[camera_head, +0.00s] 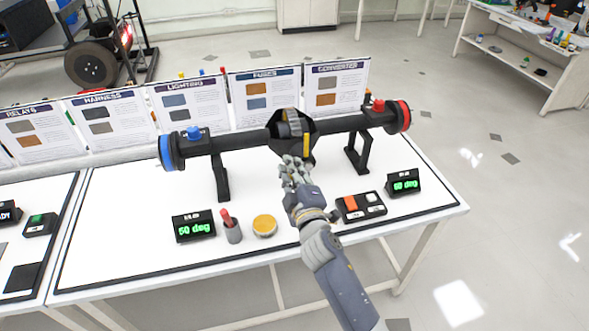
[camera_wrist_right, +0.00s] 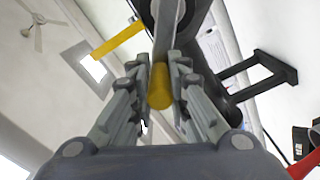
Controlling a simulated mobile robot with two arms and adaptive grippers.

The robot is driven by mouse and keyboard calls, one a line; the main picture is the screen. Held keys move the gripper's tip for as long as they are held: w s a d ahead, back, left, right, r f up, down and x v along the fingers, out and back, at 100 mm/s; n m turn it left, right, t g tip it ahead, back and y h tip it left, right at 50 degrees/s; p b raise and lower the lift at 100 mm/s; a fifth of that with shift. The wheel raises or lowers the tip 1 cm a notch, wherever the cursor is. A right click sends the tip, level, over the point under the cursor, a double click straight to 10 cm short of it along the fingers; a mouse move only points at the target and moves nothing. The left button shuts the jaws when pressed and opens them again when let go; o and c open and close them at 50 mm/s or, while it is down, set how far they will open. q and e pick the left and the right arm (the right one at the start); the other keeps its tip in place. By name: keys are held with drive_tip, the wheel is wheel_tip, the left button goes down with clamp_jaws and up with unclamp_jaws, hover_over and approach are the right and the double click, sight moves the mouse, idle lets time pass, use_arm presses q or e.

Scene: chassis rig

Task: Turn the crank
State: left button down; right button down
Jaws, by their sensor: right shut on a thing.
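The axle rig (camera_head: 240,140) stands on the white table, with a blue end disc (camera_head: 167,152) at its left and a red end disc (camera_head: 403,116) at its right. A dark round housing with a grey wheel (camera_head: 291,124) is at its middle. My right gripper (camera_head: 296,166) reaches up to the front of this housing. In the right wrist view its fingers are shut around the yellow crank grip (camera_wrist_right: 159,88), on a grey crank arm (camera_wrist_right: 166,35). In the head view the hand hides this grip. A separate yellow bar (camera_head: 306,145) sticks out beside the housing. My left gripper is out of view.
Two displays read 50 deg (camera_head: 194,226) and 60 deg (camera_head: 404,183). A red-handled item in a grey cup (camera_head: 232,231), a yellow-topped round tin (camera_head: 264,225) and a button box (camera_head: 361,206) stand near the front. Poster boards (camera_head: 265,95) line the back.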

drive_tip(key=shift+f+n, duration=0.3)
drive_tip(key=shift+n, duration=0.1)
drive_tip(key=c, duration=1.5)
unclamp_jaws()
drive_tip(key=shift+r, duration=0.1)
drive_tip(key=v, duration=1.2)
